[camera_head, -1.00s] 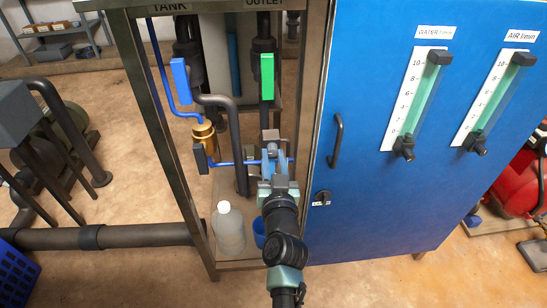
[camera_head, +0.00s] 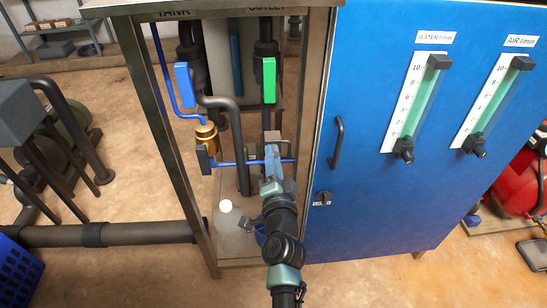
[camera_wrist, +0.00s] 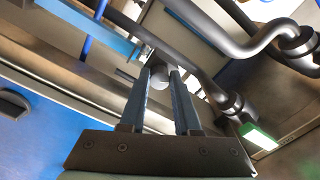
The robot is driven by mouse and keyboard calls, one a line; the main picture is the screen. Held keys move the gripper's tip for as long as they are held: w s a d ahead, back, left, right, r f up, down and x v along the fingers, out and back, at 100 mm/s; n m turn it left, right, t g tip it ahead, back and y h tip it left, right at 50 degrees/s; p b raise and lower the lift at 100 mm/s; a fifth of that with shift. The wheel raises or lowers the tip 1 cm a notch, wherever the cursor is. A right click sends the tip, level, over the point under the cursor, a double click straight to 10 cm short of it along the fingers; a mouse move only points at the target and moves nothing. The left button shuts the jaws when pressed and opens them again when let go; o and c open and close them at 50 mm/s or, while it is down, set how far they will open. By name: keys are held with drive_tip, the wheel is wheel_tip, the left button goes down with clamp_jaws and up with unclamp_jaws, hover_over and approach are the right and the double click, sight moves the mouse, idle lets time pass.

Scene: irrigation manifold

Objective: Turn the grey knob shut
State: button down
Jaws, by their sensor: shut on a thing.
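The grey knob (camera_wrist: 160,76) shows in the wrist view as a small rounded end between my fingertips. My gripper (camera_wrist: 160,82) is shut on it, with one finger on each side. In the head view my gripper (camera_head: 271,154) reaches into the open part of the cabinet, at the thin blue pipe. The knob is hidden there behind my fingers. The angle of the knob and any mark on it cannot be made out.
A blue handle (camera_head: 183,84), a green handle (camera_head: 269,80) and a dark grey lever (camera_head: 203,158) by a brass fitting (camera_head: 205,135) are near. A white bottle (camera_head: 230,230) stands below left. The blue cabinet door (camera_head: 370,195) is close on the right.

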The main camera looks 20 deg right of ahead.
drive_tip(key=m, duration=0.5)
drive_tip(key=shift+r+m+p, duration=0.1)
drive_tip(key=shift+m+p, duration=0.25)
drive_tip(key=shift+m, duration=0.05)
idle(0.3)
drive_tip(key=c, duration=0.6)
unclamp_jaws()
drive_tip(key=shift+s, duration=0.1)
drive_tip(key=p+v, duration=0.3)
drive_tip(key=v, duration=0.9)
drive_tip(key=shift+s+a+p, duration=0.15)
drive_tip(key=shift+s+p, duration=0.15)
drive_tip(key=shift+s, duration=0.1)
